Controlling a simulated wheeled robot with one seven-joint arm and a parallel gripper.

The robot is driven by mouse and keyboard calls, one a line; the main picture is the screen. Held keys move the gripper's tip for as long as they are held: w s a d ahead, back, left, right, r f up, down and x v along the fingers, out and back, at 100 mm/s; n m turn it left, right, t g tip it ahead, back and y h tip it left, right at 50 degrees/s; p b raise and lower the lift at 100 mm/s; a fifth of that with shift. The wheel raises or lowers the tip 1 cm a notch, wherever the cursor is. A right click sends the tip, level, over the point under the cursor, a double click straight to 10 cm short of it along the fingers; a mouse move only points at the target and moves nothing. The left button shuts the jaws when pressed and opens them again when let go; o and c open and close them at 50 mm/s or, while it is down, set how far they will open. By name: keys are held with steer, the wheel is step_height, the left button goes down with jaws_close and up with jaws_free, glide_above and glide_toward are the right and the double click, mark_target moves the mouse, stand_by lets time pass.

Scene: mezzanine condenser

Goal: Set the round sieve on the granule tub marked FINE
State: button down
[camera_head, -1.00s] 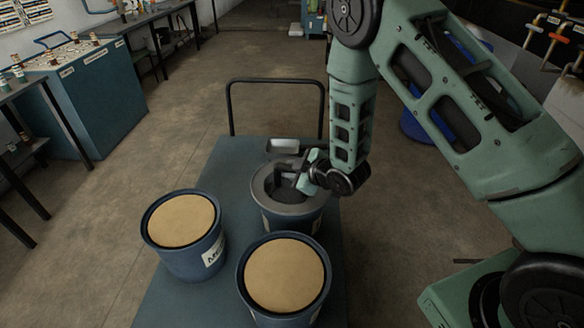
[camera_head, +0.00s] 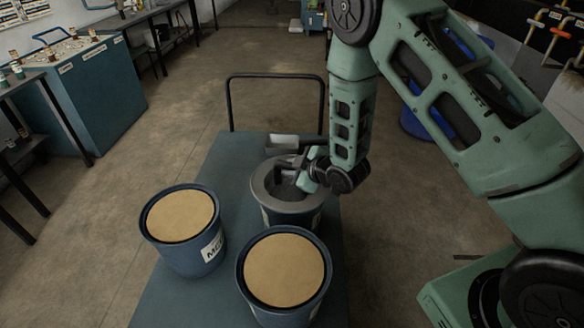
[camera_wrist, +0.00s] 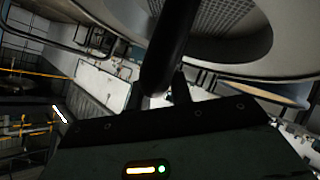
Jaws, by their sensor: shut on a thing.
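The round sieve (camera_head: 262,193), a grey ring with mesh, is over the far tub (camera_head: 294,219) on a blue cart. I cannot tell whether it rests on the rim or hovers just above. My gripper (camera_head: 304,178) is at the sieve's right inner side and is shut on it. The wrist view shows the sieve's mesh and pale rim (camera_wrist: 290,55) close above, with a dark bar crossing in front. The far tub's label is mostly hidden. A left tub (camera_head: 205,258) has a label starting "ME". The front tub (camera_head: 257,305) shows no readable label. I cannot make out FINE.
The left and front tubs hold tan granules and stand close by on the cart (camera_head: 165,307). A pale tray (camera_head: 284,140) lies behind the far tub, before the cart's black handle rail (camera_head: 275,76). A blue cabinet (camera_head: 105,105) stands at left; floor between is clear.

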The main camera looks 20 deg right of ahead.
steer(key=c, duration=1.2)
jaws_free()
steer(key=shift+o, duration=0.2)
steer(key=p+v, duration=0.9)
steer(key=v, duration=0.8)
steer(key=shift+s, duration=0.2)
